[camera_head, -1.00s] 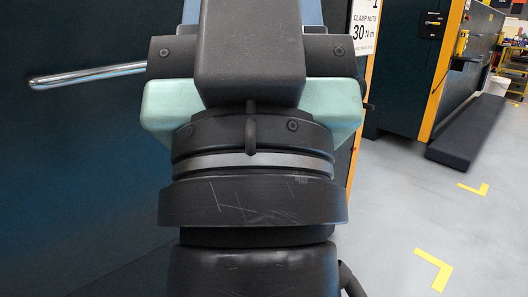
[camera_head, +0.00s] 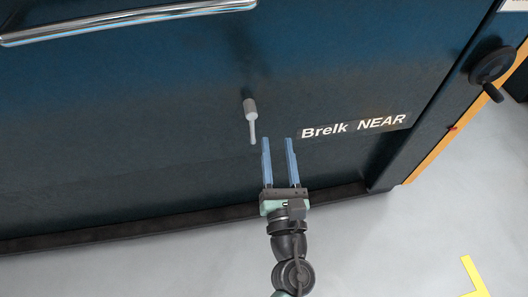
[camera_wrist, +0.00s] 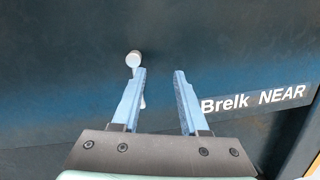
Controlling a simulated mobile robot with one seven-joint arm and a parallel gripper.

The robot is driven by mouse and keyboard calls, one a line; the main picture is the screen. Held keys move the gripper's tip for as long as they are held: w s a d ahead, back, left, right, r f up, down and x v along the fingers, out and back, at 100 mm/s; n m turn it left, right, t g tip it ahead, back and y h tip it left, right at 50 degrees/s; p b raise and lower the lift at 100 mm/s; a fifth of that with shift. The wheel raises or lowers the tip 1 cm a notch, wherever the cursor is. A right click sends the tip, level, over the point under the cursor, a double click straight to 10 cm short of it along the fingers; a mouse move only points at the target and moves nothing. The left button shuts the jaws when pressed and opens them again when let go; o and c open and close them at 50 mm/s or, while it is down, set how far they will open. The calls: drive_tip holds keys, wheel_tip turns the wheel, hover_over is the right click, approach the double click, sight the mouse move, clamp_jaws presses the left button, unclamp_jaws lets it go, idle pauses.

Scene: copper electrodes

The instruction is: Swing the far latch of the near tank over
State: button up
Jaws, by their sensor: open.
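The near tank (camera_head: 120,130) is a dark blue cabinet labelled "Brelk NEAR" (camera_head: 353,126). One latch (camera_head: 250,106) shows on its front: a pale grey knob with a thin lever hanging straight down. I cannot tell whether it is the far latch. My gripper (camera_head: 278,142) is open and empty, its two blue fingers pointing at the tank front, just right of and below the latch in the head view. In the wrist view the latch knob (camera_wrist: 133,59) is by the left fingertip, and that finger partly hides the lever. I see no clear contact.
A chrome handle bar (camera_head: 130,22) runs across the tank above the latch. A black handwheel (camera_head: 491,66) sticks out at the right. The grey floor (camera_head: 400,240) in front is clear, with a yellow mark (camera_head: 474,275) at the lower right.

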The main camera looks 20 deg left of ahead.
sight(253, 138)
drive_tip(key=s+a+f+n+g, duration=0.2)
drive_tip(key=s+f+n, duration=0.2)
drive_tip(key=f, duration=0.1)
drive_tip(key=shift+y, duration=0.4)
drive_tip(key=shift+f+x, duration=0.2)
drive_tip(key=shift+x, duration=1.95)
drive_tip(key=shift+f+x, duration=0.2)
drive_tip(key=shift+x, duration=1.95)
drive_tip(key=shift+w+a, duration=0.1)
drive_tip(key=shift+w, duration=0.2)
clamp_jaws()
